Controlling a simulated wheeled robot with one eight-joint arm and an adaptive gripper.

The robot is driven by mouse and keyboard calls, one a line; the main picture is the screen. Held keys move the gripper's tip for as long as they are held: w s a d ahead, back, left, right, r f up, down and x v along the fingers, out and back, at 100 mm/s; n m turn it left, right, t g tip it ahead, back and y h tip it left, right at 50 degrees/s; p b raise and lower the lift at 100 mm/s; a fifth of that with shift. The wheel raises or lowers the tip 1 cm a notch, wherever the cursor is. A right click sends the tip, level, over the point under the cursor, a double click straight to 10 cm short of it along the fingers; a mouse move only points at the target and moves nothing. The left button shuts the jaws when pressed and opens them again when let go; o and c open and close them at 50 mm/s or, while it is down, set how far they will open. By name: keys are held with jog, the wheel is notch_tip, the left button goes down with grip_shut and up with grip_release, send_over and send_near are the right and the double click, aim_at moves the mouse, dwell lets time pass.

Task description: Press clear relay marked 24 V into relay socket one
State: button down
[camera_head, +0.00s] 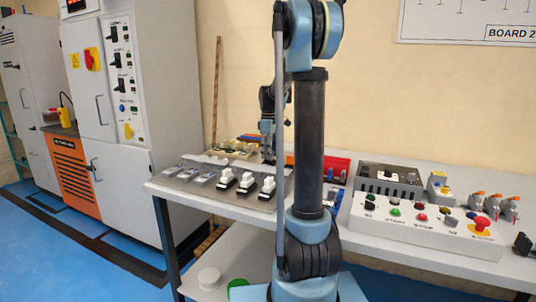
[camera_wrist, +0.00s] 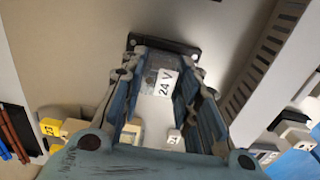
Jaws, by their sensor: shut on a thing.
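The clear relay (camera_wrist: 165,84) shows in the wrist view, with a white label reading 24 V. My gripper (camera_wrist: 159,72) is shut on it, one blue-padded finger on each side. A dark bar-shaped part (camera_wrist: 165,45) lies just beyond the fingertips. I cannot tell whether it is a relay socket or whether the relay touches it. In the head view my gripper (camera_head: 268,153) is low over the back of the bench, small and partly behind my own arm. The relay cannot be made out there, and I cannot identify socket one.
The grey bench (camera_head: 163,191) carries several white-and-black devices (camera_head: 246,183) at its front left. A control box (camera_head: 425,223) with buttons and a slotted dark unit (camera_head: 389,181) stand to the right. Yellow tags (camera_wrist: 50,127) and a grey slotted duct (camera_wrist: 268,55) flank my gripper.

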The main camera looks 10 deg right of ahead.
jog(key=c, duration=1.1)
grip_release()
